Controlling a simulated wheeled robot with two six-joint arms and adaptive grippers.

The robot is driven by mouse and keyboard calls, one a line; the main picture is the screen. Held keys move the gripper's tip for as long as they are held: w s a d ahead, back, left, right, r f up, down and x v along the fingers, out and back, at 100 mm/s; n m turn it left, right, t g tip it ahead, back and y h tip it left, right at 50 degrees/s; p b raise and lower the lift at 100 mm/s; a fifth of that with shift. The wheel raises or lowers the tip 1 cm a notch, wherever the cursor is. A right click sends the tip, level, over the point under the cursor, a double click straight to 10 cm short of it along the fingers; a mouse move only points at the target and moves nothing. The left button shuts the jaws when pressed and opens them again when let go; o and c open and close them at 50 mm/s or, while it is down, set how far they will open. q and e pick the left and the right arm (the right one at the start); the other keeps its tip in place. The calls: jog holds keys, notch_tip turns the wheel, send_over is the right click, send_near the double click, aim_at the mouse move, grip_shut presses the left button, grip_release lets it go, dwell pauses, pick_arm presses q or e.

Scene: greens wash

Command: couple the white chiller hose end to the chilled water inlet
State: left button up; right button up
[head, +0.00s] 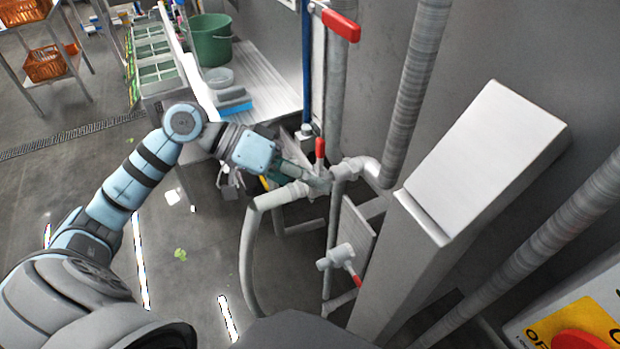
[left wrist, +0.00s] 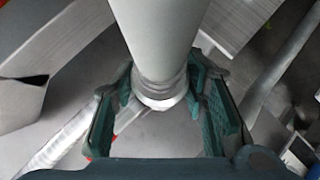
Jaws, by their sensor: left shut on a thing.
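My left gripper (head: 302,178) reaches in from the left to the pipework by the wall. In the left wrist view its teal fingers (left wrist: 165,110) are shut on the white hose end (left wrist: 158,40), one on each side. A ringed collar shows at the far end of the hose. In the head view the white hose (head: 249,245) hangs in a curve and bends at its top toward a light grey valve fitting (head: 322,184) with an upright red lever. This fitting appears to be the inlet. The gripper partly hides the join, so I cannot tell whether the parts touch. My right gripper is not in view.
A lower valve (head: 336,258) has a red handle. A grey sloped-top post (head: 480,160) and vertical pipes stand to the right. A bench with a green bucket (head: 210,40) is behind. Open floor lies left.

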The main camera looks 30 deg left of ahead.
aim_at(333, 174)
pick_arm(q)
jog(key=shift+w+d+r+p, duration=0.1)
jog(key=shift+w+d+p, duration=0.45)
jog(key=shift+w, duration=0.3)
jog(key=shift+w+d+p, duration=0.35)
jog(key=shift+w+d, duration=0.25)
jog(key=shift+w, duration=0.25)
dwell(0.6)
jog(key=o, duration=1.2)
jog(key=shift+d, duration=0.1)
jog(key=o, duration=0.3)
jog(key=shift+w+d, duration=0.1)
jog(key=shift+w, duration=0.05)
